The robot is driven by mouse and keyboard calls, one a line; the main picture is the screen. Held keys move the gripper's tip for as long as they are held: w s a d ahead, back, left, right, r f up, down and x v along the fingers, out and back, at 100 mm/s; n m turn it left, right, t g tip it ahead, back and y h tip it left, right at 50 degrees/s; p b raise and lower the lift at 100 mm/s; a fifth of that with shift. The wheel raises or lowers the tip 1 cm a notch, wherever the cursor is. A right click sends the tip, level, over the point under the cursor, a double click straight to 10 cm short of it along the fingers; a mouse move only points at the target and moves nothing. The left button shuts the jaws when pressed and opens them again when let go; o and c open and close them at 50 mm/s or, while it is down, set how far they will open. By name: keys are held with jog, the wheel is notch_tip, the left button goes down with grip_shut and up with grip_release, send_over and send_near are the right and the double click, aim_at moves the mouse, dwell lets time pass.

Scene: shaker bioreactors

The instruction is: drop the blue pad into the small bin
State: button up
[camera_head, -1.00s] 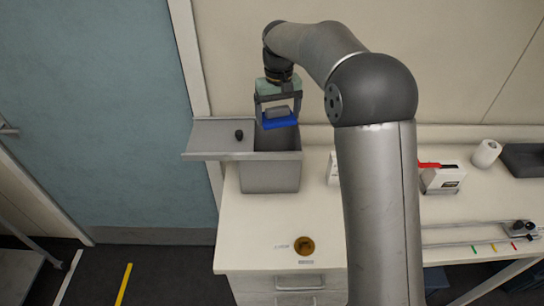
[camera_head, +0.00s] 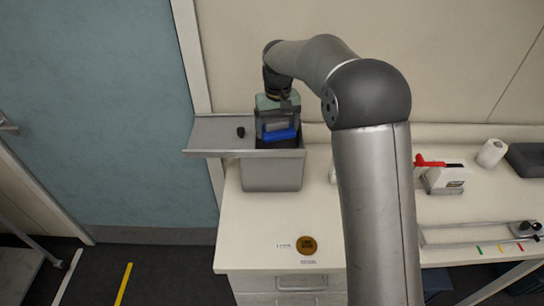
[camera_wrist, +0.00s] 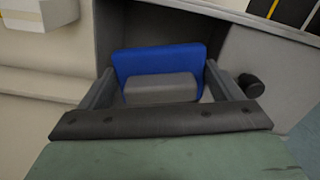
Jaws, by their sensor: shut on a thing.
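The blue pad (camera_head: 279,135) is a small flat blue piece with a grey block (camera_wrist: 161,88) on its near side. My gripper (camera_head: 278,127) is shut on it, with one finger at each side, as the wrist view shows the blue pad (camera_wrist: 158,58) between the fingers. The small bin (camera_head: 271,174) is a grey box on the left end of the bench. Its lid (camera_head: 222,133) is swung open to the left, with a dark knob. My gripper points down into the bin's open top, and the pad is at about rim level. The bin's inside is mostly hidden.
The bench (camera_head: 255,220) is clear in front of the bin, apart from a round brown item (camera_head: 306,245) and small labels. A white box with a red part (camera_head: 444,178), a white roll (camera_head: 491,153) and a dark tray (camera_head: 526,159) stand at the right.

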jog(key=o, duration=0.8)
jog(key=shift+r, duration=0.1)
notch_tip(320, 180, up, 17)
jog(key=b, duration=0.1)
jog(key=shift+r, duration=0.15)
jog(key=s+d+f+m+b, duration=0.1)
jog(key=s+d+f, duration=0.2)
jog(key=s+d, duration=0.45)
jog(key=s+d+f+m, duration=0.1)
jog(key=s+d+f, duration=0.35)
jog(key=s, duration=0.55)
jog(key=s+d+f+m, duration=0.1)
jog(key=s+d+f, duration=0.1)
jog(key=s+f, duration=0.4)
jog(key=s+d+f+m+t, duration=0.1)
jog(key=s+d+f, duration=0.2)
jog(key=s, duration=0.8)
notch_tip(320, 180, down, 3)
jog(key=shift+s+d+r+b, duration=0.15)
jog(key=shift+d+b, duration=0.05)
jog(key=shift+b, duration=0.1)
